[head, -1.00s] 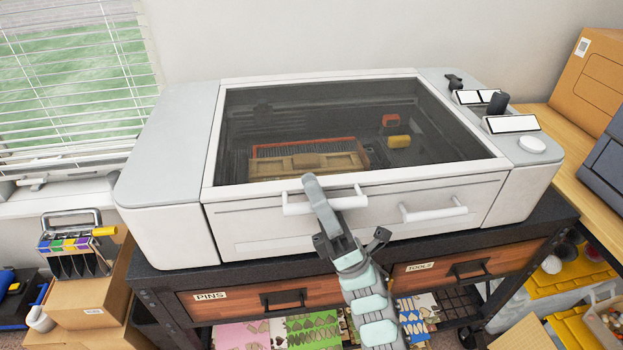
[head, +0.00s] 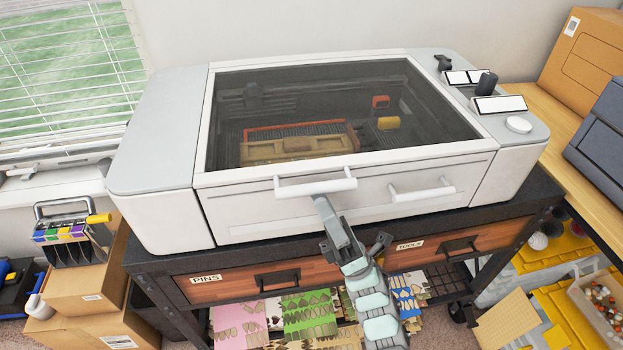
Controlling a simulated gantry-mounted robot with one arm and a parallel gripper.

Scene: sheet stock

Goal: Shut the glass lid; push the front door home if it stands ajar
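The glass lid (head: 340,110) of the white machine lies down on the body, its white frame level with the top, and no gap shows. Its bar handle (head: 316,187) sits at the front edge. The front door (head: 370,205) looks flush with the machine's front. It has its own bar handle (head: 422,191) to the right. My gripper (head: 322,203) is in front of the door, just below the lid handle, and appears clear of it. It holds nothing that I can see. Its finger gap is hidden from this angle.
Under the machine is a dark bench with a PINS drawer (head: 230,283) and a TOOLS drawer (head: 440,252), both shut. Cardboard boxes (head: 85,285) stand at left. A wooden side table (head: 575,170) stands at right. Controls rise from the machine's right top.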

